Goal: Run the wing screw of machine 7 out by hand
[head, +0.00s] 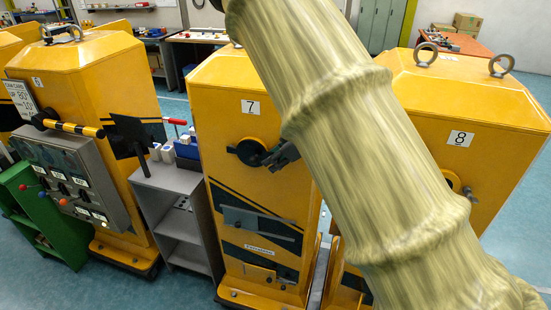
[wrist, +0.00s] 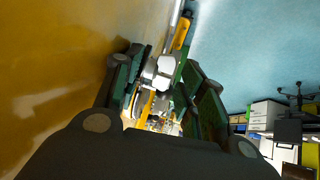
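Machine 7 (head: 225,115) is a yellow cabinet in the middle of the head view. A black round part (head: 246,152) sits on its front, below the number plate. My gripper (head: 270,160) is right beside that part, close to the machine's front, and my arm covers the machine's right side. In the wrist view my gripper's two dark fingers (wrist: 163,90) stand apart, with the yellow machine face along the left. Grey and white shapes show between them; I cannot tell whether any is held. I cannot make out the wing screw clearly in either view.
Machine 8 (head: 490,110) stands close on the right, partly behind my arm. A grey shelf unit (head: 175,180) with white cups stands left of machine 7, then machine 6 (head: 90,80) with its control panel.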

